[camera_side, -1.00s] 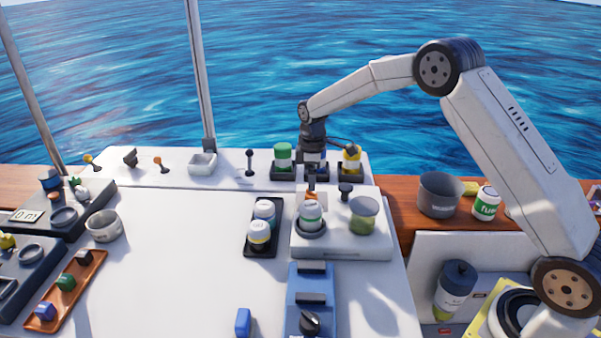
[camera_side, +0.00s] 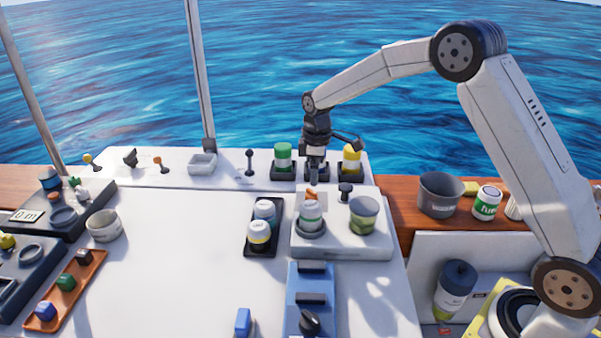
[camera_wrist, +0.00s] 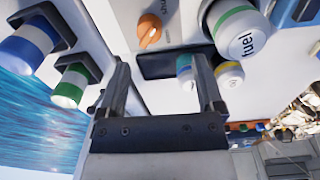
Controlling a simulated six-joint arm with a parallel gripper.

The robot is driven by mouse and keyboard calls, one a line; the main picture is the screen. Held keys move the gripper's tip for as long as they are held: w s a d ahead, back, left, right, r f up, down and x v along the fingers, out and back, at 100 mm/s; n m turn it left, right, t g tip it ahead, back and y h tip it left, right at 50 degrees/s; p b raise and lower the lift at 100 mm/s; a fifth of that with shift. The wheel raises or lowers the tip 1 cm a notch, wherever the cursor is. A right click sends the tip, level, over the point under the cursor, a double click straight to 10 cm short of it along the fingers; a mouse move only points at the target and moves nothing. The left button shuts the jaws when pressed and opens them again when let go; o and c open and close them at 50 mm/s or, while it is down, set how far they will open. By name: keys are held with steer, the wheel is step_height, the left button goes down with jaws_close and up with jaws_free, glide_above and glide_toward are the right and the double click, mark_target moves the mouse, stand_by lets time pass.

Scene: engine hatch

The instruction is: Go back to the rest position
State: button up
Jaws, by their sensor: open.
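My gripper (camera_side: 316,176) hangs pointing down over the white console, behind the small white station. In the wrist view my gripper (camera_wrist: 162,64) has its two fingers spread apart with nothing between them. A white fuel bottle with a green band (camera_side: 311,214) stands in a round holder on the station; it also shows in the wrist view (camera_wrist: 243,38), beyond the fingers and apart from them. An orange knob (camera_wrist: 150,36) is beside it. My gripper partly covers the middle of the back row in the side view.
A green-topped jar (camera_side: 283,154) and a yellow-topped jar (camera_side: 351,158) stand in black sockets either side of my gripper. A glass cup (camera_side: 363,216) sits on the station. A black tray (camera_side: 276,243) holds two bottles. The white panel left of it is largely clear.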

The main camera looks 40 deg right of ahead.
steer(key=s+a+m+t, duration=0.1)
steer(key=s+m, duration=0.3)
steer(key=s, duration=0.8)
steer(key=s+a+m+t, duration=0.1)
steer(key=s+a+m, duration=0.3)
steer(key=s, duration=0.8)
steer(key=shift+s+f, duration=0.35)
steer(key=shift+s, duration=0.05)
